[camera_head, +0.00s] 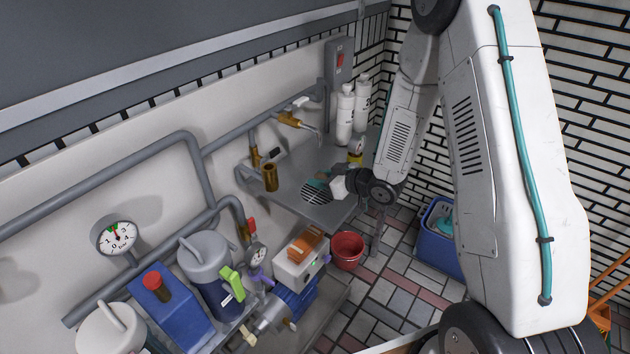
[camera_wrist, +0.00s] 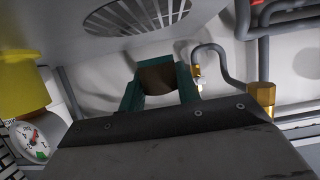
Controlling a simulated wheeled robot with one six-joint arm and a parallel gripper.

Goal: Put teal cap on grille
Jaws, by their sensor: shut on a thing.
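The round slotted grille (camera_head: 310,194) is set in the grey counter, partly hidden by my gripper. It also shows at the top of the wrist view (camera_wrist: 112,18). My gripper (camera_head: 320,184) is over the counter beside the grille. In the wrist view its teal fingers (camera_wrist: 160,88) are closed on a brown thing (camera_wrist: 157,76), held apart from the grille. I cannot make out its full shape, and no teal cap is clear in the grip. A teal thing (camera_head: 443,224) lies in the blue crate on the floor; I cannot tell whether it is a cap.
A brass cylinder (camera_head: 270,177) stands on the counter (camera_head: 290,190) left of the grille. A yellow-topped item (camera_head: 355,157) and two white bottles (camera_head: 345,115) stand behind. A brass tap (camera_head: 290,119) juts from the wall. A red bucket (camera_head: 347,250) and the blue crate (camera_head: 436,245) are below.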

